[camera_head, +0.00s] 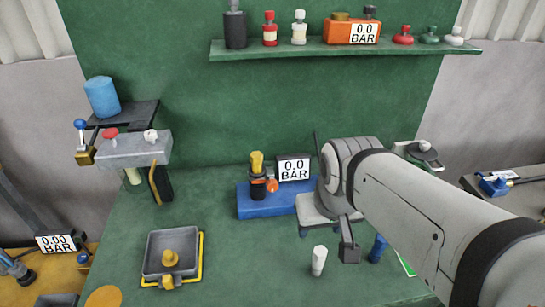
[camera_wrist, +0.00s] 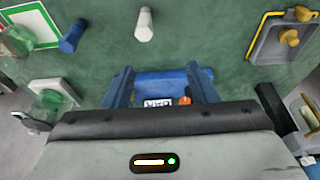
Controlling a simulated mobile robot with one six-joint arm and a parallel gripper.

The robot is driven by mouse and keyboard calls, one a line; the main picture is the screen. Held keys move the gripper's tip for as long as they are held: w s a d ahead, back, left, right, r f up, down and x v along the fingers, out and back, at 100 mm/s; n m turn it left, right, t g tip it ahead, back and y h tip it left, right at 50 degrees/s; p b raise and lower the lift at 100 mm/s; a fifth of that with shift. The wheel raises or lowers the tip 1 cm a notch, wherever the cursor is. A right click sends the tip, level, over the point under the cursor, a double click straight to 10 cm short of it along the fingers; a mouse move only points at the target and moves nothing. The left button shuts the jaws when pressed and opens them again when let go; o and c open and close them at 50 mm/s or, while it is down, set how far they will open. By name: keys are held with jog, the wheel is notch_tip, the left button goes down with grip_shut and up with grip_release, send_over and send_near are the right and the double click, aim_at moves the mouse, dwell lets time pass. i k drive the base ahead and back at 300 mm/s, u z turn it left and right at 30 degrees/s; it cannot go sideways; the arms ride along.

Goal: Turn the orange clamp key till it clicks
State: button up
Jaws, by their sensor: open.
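The small orange clamp key (camera_head: 271,186) sits on the blue base (camera_head: 248,205), beside a black post with a yellow top (camera_head: 257,166). In the wrist view the orange key (camera_wrist: 185,101) shows only partly, near the display (camera_wrist: 157,103), above the dark edge of my gripper body. My gripper (camera_head: 330,205) is open and empty to the right of the key, apart from it. It hides the right end of the blue base in the head view.
A white peg (camera_head: 319,260) and a blue peg (camera_head: 378,248) stand on the green bench in front. A grey tray (camera_head: 150,262) with a yellow knob lies front left. A grey block (camera_head: 130,150) with red and white knobs is at left. A shelf (camera_head: 350,47) holds bottles above.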

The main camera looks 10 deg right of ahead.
aim_at(271, 185)
jog(key=k, duration=1.15)
jog(key=z, duration=0.75)
jog(key=i, duration=1.2)
jog(key=u, duration=0.3)
